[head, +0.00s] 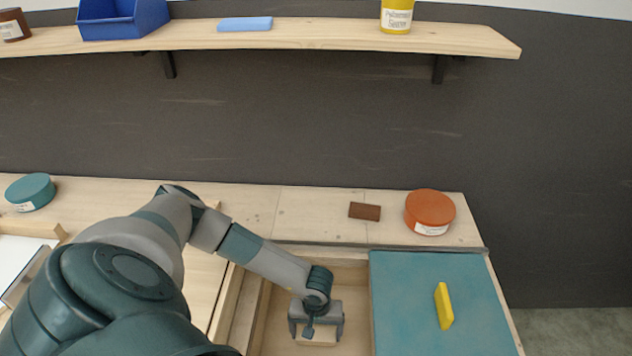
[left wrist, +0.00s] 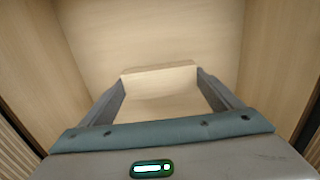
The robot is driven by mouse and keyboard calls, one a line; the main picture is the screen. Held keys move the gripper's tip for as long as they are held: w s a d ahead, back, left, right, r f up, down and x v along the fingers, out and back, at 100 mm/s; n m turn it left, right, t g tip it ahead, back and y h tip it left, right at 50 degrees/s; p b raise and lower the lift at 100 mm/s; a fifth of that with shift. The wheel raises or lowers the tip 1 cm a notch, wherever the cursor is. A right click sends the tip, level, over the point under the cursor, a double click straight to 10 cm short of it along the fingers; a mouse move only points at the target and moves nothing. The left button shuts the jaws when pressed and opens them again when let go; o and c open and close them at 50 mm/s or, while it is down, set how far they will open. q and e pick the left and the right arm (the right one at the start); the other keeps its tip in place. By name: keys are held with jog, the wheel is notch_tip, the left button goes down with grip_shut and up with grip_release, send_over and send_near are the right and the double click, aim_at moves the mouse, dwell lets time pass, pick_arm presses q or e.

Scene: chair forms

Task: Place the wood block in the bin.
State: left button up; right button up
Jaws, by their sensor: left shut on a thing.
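My left gripper (head: 316,328) is low inside an open wooden compartment (head: 270,325) at the bottom middle of the head view. It is shut on a pale wood block (head: 316,339). In the left wrist view the wood block (left wrist: 160,76) spans the gap between the two grey fingertips. The pale compartment walls and floor surround it there. I cannot tell whether the block touches the floor. A blue bin (head: 120,25) with a cut-away front stands on the wall shelf at the upper left. My right gripper is not in view.
The shelf (head: 330,36) also holds a light-blue flat block (head: 245,24) and a yellow container (head: 396,15). A brown block (head: 364,211) and an orange tin (head: 429,211) sit behind the compartment. A yellow block (head: 443,305) stands on a teal panel (head: 400,300) to its right.

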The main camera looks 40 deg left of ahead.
aim_at(316, 333)
pick_arm(q)
notch_tip(316, 333, down, 3)
jog(key=shift+r+p, duration=0.2)
jog(key=shift+p, duration=0.35)
jog(key=shift+f, duration=0.45)
jog(key=shift+f, duration=0.15)
jog(key=o, duration=0.9)
jog(key=shift+o, duration=0.2)
